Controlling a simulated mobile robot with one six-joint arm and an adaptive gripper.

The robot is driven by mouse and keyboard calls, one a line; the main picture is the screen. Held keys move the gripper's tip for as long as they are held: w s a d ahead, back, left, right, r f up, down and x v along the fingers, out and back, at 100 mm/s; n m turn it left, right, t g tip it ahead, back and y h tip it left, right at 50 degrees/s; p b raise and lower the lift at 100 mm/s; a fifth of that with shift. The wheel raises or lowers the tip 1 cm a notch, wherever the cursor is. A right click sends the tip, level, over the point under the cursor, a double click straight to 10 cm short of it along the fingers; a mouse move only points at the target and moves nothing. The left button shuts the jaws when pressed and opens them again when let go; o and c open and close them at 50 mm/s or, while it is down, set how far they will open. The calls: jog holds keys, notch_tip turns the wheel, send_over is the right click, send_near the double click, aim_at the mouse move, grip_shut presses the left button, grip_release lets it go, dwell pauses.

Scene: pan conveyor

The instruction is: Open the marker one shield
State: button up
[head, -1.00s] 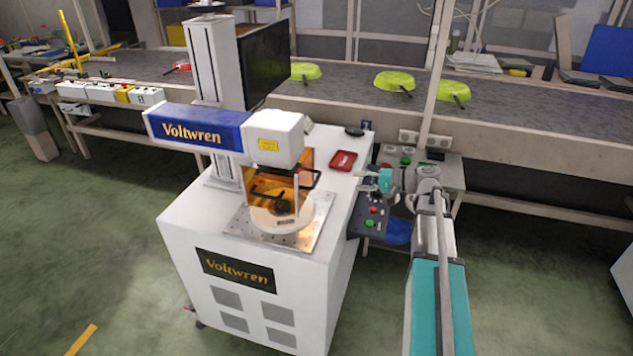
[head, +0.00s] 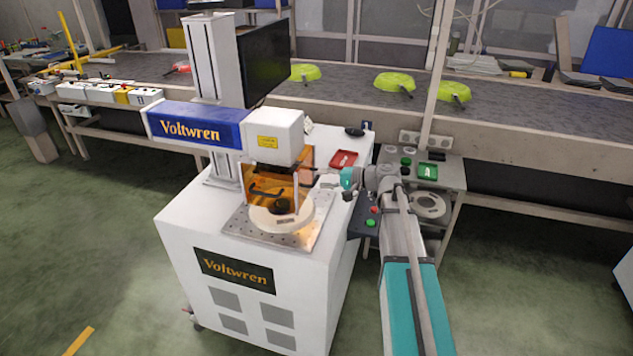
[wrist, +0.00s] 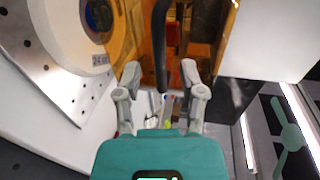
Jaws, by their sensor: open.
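The marker (head: 225,130) is a white machine with a blue Voltwren head. Its shield (head: 288,184) is made of see-through orange panels around the round work plate (head: 282,217), and still stands around it. In the wrist view the orange shield (wrist: 205,25) is ahead, with a black handle bar (wrist: 161,40) in front of it. My gripper (wrist: 160,75) is open, with one finger on each side of the bar's near end and visible gaps to both. In the head view my gripper (head: 325,182) is at the shield's right side.
A red tray (head: 343,159) lies on the cabinet top behind my gripper. A button box (head: 369,222) sits at the cabinet's right edge, below my arm. A conveyor (head: 350,98) with green pans (head: 393,82) runs behind. The green floor in front is clear.

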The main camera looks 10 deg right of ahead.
jog(key=shift+x, duration=1.35)
jog(key=shift+c, duration=0.2)
grip_shut()
